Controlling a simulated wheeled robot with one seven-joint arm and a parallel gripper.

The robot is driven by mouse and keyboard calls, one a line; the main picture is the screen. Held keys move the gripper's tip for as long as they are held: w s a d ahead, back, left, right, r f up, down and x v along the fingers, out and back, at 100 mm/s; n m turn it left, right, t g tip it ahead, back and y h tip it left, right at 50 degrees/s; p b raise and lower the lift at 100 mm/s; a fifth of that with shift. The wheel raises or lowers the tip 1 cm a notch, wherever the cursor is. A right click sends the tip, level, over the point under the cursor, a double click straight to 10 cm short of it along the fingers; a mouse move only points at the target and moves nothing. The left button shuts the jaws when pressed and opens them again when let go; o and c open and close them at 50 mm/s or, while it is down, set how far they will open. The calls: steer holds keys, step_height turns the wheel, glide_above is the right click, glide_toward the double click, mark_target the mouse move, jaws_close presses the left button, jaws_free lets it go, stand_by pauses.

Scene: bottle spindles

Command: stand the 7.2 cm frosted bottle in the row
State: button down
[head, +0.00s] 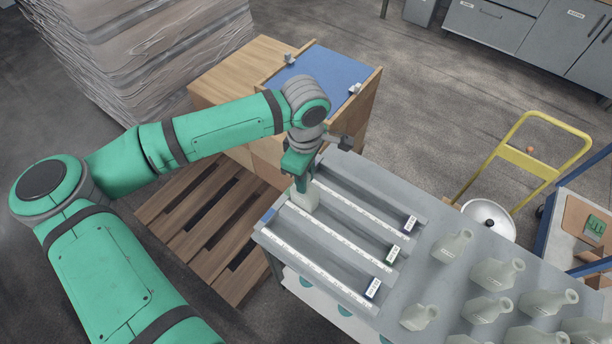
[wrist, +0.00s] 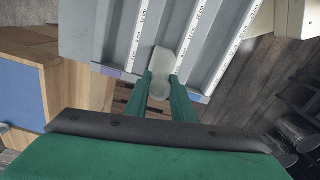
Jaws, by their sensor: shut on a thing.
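My gripper (head: 300,176) is shut on a frosted bottle (head: 304,198), which shows pale and translucent between the fingers in the wrist view (wrist: 162,66). The bottle is at the left end of the grey rack (head: 345,215), by the start of the middle scale strip. Whether its base touches the rack is unclear. The rack has three long rows with white scale strips. No other bottle shows in the rows.
A wooden box with a blue top (head: 325,75) is behind my gripper. A wooden pallet (head: 205,225) lies left. A yellow trolley (head: 540,120) stands right.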

steer(key=shift+f, duration=0.15)
stand_by(0.8)
steer(key=c, duration=1.4)
jaws_free()
steer(key=shift+c, duration=0.2)
steer(key=shift+r, duration=4)
steer(key=shift+d, duration=0.1)
